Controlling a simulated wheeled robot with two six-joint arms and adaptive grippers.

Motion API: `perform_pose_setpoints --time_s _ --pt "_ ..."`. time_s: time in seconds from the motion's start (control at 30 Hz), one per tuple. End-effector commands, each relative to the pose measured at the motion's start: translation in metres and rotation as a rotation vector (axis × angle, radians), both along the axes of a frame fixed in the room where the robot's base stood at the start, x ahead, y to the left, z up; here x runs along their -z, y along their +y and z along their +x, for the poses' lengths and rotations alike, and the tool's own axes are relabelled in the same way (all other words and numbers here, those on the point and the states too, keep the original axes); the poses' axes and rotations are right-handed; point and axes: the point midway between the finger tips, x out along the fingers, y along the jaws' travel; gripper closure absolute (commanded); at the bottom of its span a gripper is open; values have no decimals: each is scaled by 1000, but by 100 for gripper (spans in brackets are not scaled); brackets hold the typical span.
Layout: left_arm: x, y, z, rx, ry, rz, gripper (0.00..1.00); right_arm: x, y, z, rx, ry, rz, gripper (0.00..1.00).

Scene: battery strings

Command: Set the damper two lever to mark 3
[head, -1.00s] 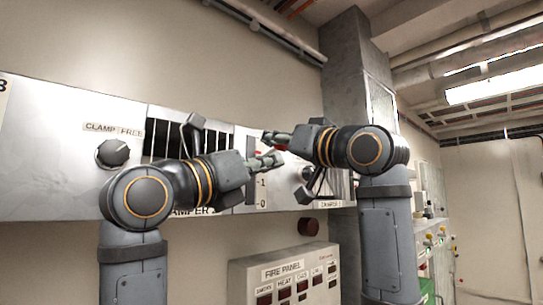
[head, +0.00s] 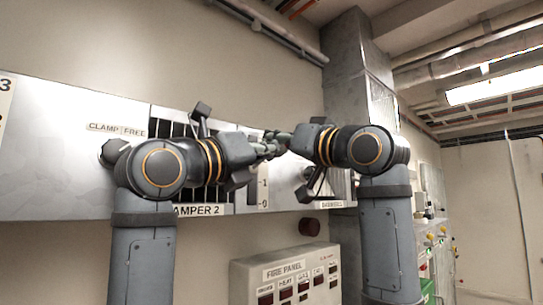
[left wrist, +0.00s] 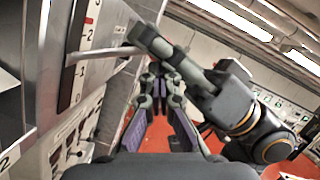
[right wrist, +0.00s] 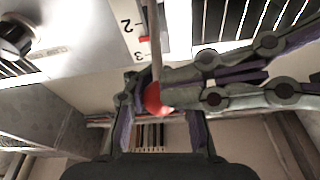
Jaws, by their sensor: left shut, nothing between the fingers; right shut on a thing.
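The damper two lever shows as a thin rod in the right wrist view (right wrist: 155,45), ending in a red knob (right wrist: 153,98). My right gripper (head: 272,135) is shut on the knob end. The lever crosses in front of the numbered scale (left wrist: 82,70) in the left wrist view. Digits 2 and 3 show beside the rod in the right wrist view; the exact mark it stands at is hard to tell. My left gripper (left wrist: 160,72) is shut and empty, its fingertips close beside the right gripper's; I cannot tell whether they touch.
The clamp/free knob (head: 113,151) is partly behind my left arm. The damper 2 label (head: 199,210) sits below the grille. A fire panel (head: 286,272) and a dark red round fitting (head: 309,226) are lower down. My two arms nearly meet before the wall panel.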

Motion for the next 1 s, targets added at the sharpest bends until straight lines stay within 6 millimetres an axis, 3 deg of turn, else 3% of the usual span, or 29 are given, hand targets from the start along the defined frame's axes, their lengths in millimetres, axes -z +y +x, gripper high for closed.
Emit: perform_pose_setpoints --time_s 0.03,0.27,0.77,1.0 --pt "-6 4 2 -18 -17 -13 100 5 6 -2 -20 14 -11 78" --pt "-7 5 1 -19 -19 -13 100 6 6 -1 -18 14 -11 48" --pt "-7 5 0 -18 -21 -14 100 6 3 -1 -12 16 -11 48" --pt "-7 6 1 -22 -21 -15 100 14 -17 -30 -11 8 -9 48"
